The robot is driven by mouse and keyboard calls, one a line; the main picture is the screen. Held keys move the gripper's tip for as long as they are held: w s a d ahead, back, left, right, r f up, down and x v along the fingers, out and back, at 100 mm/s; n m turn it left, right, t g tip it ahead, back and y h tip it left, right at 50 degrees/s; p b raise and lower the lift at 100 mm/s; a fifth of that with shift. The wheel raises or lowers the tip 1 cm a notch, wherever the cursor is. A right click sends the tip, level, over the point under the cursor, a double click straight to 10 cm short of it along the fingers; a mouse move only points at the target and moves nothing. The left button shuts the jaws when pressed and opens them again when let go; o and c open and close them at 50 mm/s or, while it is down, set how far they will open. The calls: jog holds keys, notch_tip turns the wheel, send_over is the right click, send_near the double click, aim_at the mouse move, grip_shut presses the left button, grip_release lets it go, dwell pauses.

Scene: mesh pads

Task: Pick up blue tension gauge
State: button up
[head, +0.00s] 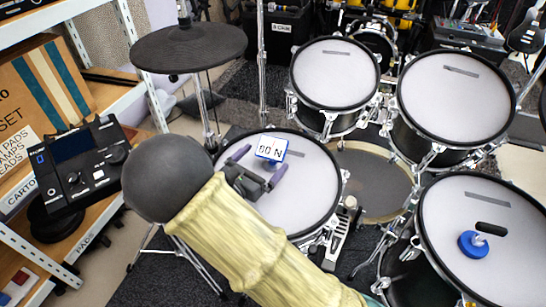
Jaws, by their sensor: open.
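A small blue block with a white face marked "60 N" (271,148) is at the upper part of the middle white drum pad (308,205). A blue round piece with a metal stem and black bar (473,244) sits on the right drum pad (510,270). Either could be the blue tension gauge; I cannot tell which for sure. My gripper (258,165) is over the middle pad, its two purple fingers spread and empty. The marked block shows just beyond and between the fingertips. Whether they touch it, or how high they are, is unclear.
Two more drum pads (335,72) (455,95) stand behind, and a dark cymbal pad (190,46) hangs upper left. Chrome stands and rims crowd the pads. A shelf with a drum module (82,165) and cardboard box (42,88) is at left.

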aim_at(274, 150)
jog(key=shift+w+d, duration=0.1)
jog(key=shift+w+d+f+b, duration=0.1)
jog(key=shift+w+d+b, duration=0.15)
jog(key=shift+b, duration=0.15)
jog(key=b+x, duration=0.2)
jog(key=x, duration=0.1)
jog(key=shift+w+d, duration=0.4)
jog(key=shift+w, duration=0.1)
jog(key=c, duration=1.3)
jog(key=shift+r, duration=0.25)
notch_tip(274, 150, up, 10)
jog(key=p, duration=0.5)
jog(key=shift+f, duration=0.1)
